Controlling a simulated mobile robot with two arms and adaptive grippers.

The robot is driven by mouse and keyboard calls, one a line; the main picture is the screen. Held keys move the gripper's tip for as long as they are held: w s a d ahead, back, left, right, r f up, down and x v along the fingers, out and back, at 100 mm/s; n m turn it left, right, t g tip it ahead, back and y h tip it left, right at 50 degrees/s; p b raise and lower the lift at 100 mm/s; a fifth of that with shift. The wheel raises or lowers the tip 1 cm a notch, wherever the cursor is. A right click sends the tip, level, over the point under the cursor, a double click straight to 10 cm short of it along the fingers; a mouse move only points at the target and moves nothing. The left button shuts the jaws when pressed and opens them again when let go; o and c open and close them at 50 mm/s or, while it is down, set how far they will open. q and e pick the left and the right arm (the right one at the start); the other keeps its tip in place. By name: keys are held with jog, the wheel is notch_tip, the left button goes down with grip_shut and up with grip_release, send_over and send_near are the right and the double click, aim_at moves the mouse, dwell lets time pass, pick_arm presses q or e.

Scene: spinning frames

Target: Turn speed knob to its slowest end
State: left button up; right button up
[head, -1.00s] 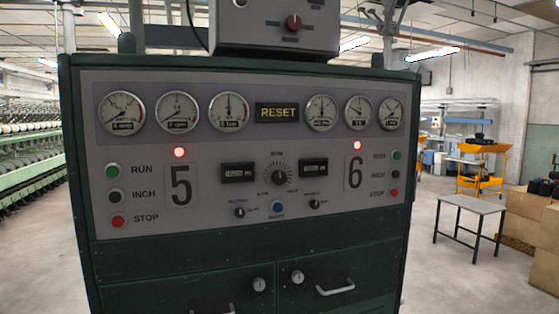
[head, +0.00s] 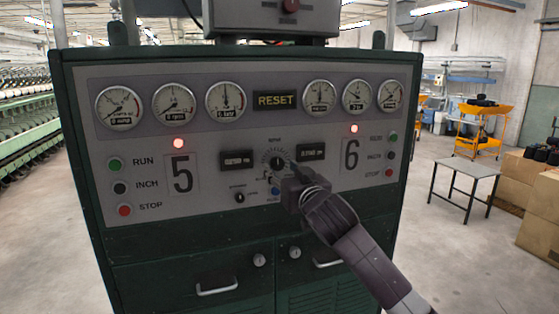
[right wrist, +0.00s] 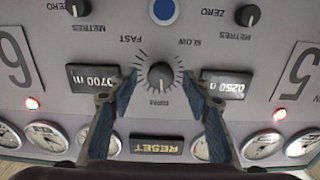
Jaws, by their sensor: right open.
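The speed knob (head: 277,161) is a small dark round knob with a ring of scale marks, in the middle of the grey panel (head: 215,205). In the right wrist view the panel appears upside down. The knob (right wrist: 160,76) shows there with FAST printed to its upper left and SLOW to its upper right. I cannot clearly tell where its pointer stands. My right gripper (head: 285,175) is in front of the panel, just below the knob in the head view. In the right wrist view its blue-padded fingers (right wrist: 159,88) are open, one on each side of the knob, with gaps. My left gripper is not in view.
Two dark displays (head: 238,160) (head: 311,152) flank the knob. A blue button (right wrist: 163,10) and two smaller METRES knobs (right wrist: 76,6) (right wrist: 247,15) are close by. Gauges and a RESET sign (head: 276,100) sit above. A small table (head: 464,172) and boxes stand to the right.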

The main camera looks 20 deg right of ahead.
jog(key=shift+w+a+p, duration=0.1)
jog(key=shift+w+p, duration=0.25)
jog(key=shift+w, duration=0.8)
jog(key=shift+c, duration=0.5)
jog(key=shift+c, duration=1.3)
jog(key=c, duration=0.8)
